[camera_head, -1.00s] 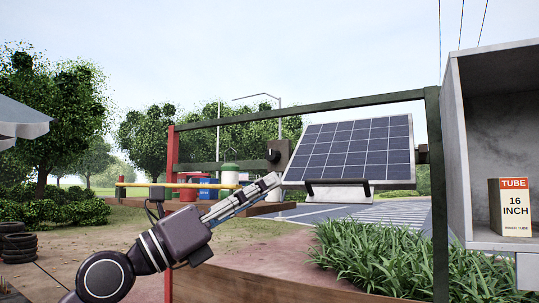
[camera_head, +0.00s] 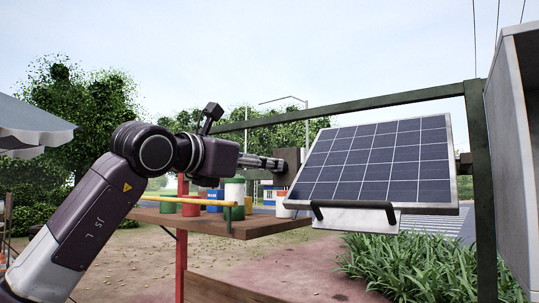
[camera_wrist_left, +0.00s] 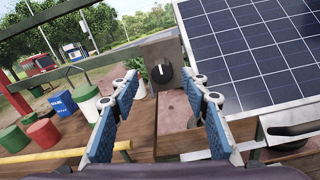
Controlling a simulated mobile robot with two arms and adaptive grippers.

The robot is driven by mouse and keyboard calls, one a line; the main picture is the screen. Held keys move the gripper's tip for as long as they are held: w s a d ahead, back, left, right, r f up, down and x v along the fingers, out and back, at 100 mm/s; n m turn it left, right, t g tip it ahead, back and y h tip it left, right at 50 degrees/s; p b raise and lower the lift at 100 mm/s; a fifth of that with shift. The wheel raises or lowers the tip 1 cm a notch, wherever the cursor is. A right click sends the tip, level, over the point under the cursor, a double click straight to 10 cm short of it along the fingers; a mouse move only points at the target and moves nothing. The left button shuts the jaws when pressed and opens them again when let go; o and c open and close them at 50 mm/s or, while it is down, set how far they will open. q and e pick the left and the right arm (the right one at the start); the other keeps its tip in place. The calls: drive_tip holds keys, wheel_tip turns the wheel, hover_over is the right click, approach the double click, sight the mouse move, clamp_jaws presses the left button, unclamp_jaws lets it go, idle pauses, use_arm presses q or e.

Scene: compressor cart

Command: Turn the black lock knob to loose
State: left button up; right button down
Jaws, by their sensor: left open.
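The black lock knob (camera_wrist_left: 161,73) shows in the left wrist view as a round dial with a light pointer mark. It sits on a grey-brown block (camera_wrist_left: 164,48) beside the solar panel (camera_wrist_left: 252,45). My left gripper (camera_wrist_left: 164,88) is open, with its blue-padded fingers apart on either side of the knob in that view. I see no contact with it. In the head view my left gripper (camera_head: 277,163) reaches level to the block (camera_head: 290,158) at the panel's left edge, and hides the knob. My right gripper is not in view.
The tilted solar panel (camera_head: 375,160) with a black handle (camera_head: 352,207) is close on the right. A dark green frame bar (camera_head: 370,108) runs above. A wooden shelf (camera_head: 250,228) with several coloured cans lies below the gripper. A grey cabinet (camera_head: 515,130) stands far right.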

use_arm(q)
drive_tip(key=x, duration=0.2)
drive_tip(key=p+x, duration=0.1)
drive_tip(key=shift+w+d+f, duration=0.25)
drive_tip(key=shift+w, duration=0.05)
drive_tip(key=shift+d, duration=0.1)
drive_tip(key=c, duration=0.9)
drive_tip(key=shift+c, duration=1.2)
clamp_jaws()
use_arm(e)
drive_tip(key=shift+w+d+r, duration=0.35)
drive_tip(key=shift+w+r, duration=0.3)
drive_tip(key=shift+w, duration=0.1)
